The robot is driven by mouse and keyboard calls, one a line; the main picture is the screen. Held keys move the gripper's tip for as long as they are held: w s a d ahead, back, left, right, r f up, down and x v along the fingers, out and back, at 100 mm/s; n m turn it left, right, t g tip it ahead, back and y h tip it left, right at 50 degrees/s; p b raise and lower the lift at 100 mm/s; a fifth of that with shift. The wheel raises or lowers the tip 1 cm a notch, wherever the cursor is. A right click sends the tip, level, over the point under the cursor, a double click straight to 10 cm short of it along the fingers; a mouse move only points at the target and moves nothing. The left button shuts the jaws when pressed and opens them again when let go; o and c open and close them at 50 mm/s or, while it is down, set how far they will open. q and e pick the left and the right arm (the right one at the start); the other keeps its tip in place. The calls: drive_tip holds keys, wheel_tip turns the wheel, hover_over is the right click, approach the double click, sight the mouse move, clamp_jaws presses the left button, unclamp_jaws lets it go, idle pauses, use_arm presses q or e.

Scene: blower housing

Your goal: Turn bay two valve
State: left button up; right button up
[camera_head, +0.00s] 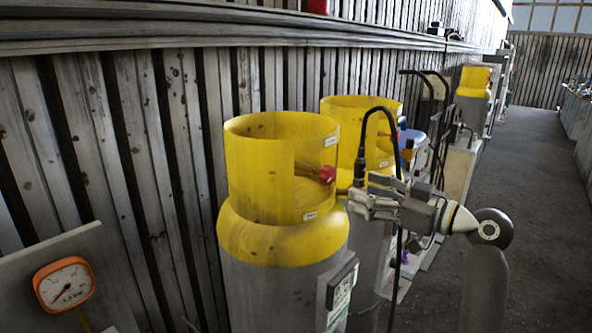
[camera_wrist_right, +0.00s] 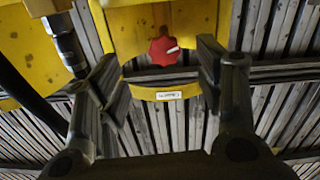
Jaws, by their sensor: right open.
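A red valve knob (camera_head: 327,174) with a white mark sits in the cutout of the front cylinder's yellow collar (camera_head: 265,170). In the right wrist view the red knob (camera_wrist_right: 164,50) lies ahead, framed between the fingers, apart from both. My right gripper (camera_head: 362,200) is open and empty, just right of the front cylinder; its two dark fingers (camera_wrist_right: 160,68) are spread in the wrist view. A second yellow-collared cylinder (camera_head: 358,106) stands behind; its valve is mostly hidden. I cannot tell which cylinder is bay two. My left gripper is not in view.
A black hose (camera_head: 364,140) loops down close beside my right gripper. A gauge (camera_head: 64,284) stands at lower left. A corrugated wall (camera_head: 140,130) runs behind the cylinders. More equipment lines the wall farther back. The floor aisle (camera_head: 540,190) at right is clear.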

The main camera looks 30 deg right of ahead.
sight(331, 177)
drive_tip(key=w+p, duration=0.1)
drive_tip(key=w+a+r+p, duration=0.1)
drive_tip(key=w+p, duration=0.1)
drive_tip(key=shift+w+a+r, duration=0.35)
drive_tip(key=shift+a, duration=0.05)
drive_tip(key=p+x, duration=0.1)
drive_tip(key=x, duration=0.3)
drive_tip(key=shift+w+a+f+p, duration=0.15)
drive_tip(key=shift+w+a+p, duration=0.1)
drive_tip(key=shift+p, duration=0.1)
drive_tip(key=shift+w+a+f, duration=0.1)
drive_tip(key=shift+w+f, duration=0.05)
drive_tip(key=shift+w, duration=0.4)
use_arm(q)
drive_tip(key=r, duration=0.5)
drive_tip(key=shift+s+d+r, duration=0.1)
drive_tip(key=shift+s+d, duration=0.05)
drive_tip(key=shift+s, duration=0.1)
use_arm(e)
drive_tip(key=shift+c, duration=0.4)
drive_tip(key=c, duration=0.9)
drive_tip(key=shift+c, duration=0.2)
